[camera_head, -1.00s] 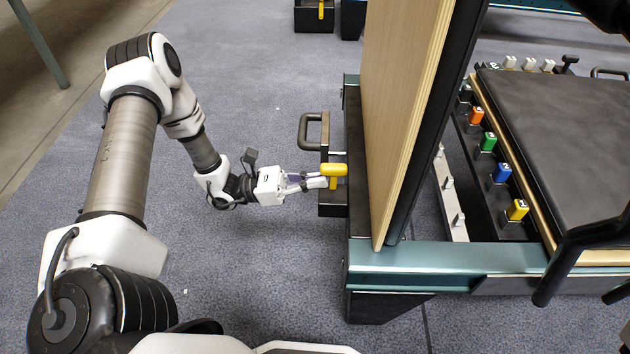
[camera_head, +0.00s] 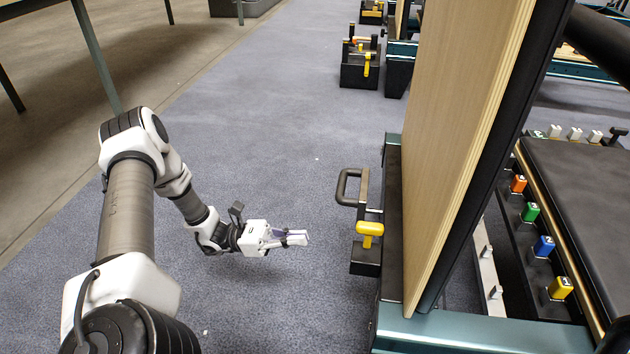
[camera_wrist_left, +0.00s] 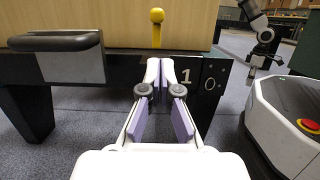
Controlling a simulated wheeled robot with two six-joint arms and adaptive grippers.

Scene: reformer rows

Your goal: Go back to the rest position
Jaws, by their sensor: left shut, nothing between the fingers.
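My left gripper (camera_head: 304,237) is shut and empty, held above the blue-grey floor in the head view. Its fingers also show in the left wrist view (camera_wrist_left: 160,72), pointing at the reformer's end. The yellow knob (camera_head: 369,229) stands on a black box at the frame's end, to the right of the gripper and apart from it. It shows beyond the fingertips in the left wrist view (camera_wrist_left: 157,16). My right gripper (camera_wrist_left: 262,72) appears small at the right of the left wrist view; its fingers are too small to judge.
A black handle (camera_head: 346,186) sticks out beside the knob. An upright wooden board (camera_head: 455,150) stands on the teal frame (camera_head: 450,333). Coloured blocks line the carriage at right. Black boxes (camera_head: 358,75) stand farther back. Floor left of the frame is clear.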

